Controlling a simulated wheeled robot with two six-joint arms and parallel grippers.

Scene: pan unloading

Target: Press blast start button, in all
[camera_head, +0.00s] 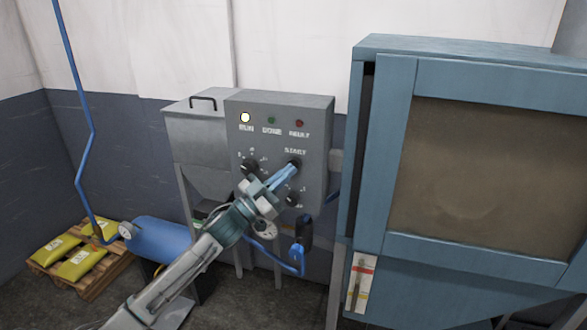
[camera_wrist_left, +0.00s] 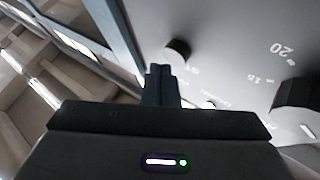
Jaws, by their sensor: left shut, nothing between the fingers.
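The grey control box (camera_head: 314,125) carries the label START, with a dark round button (camera_head: 297,162) just below it. My left gripper (camera_head: 289,170) is shut and empty, its blue fingertips at that button and partly covering it. In the left wrist view the shut fingers (camera_wrist_left: 160,75) point at the dark button (camera_wrist_left: 179,48) on the grey panel. I cannot tell whether they touch it. The RUN lamp (camera_head: 245,118) glows pale yellow-white. The DONE lamp (camera_head: 271,120) is dark green and the third lamp (camera_head: 299,123) dark red. My right gripper is not in view.
Two dials sit lower on the box, one at left (camera_head: 249,167) and one at right (camera_head: 291,198). A blue cabinet (camera_head: 385,150) with a brown window stands right. A grey hopper (camera_head: 196,130) is behind. A blue tank (camera_head: 165,240) and yellow bags (camera_head: 82,262) stand lower left.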

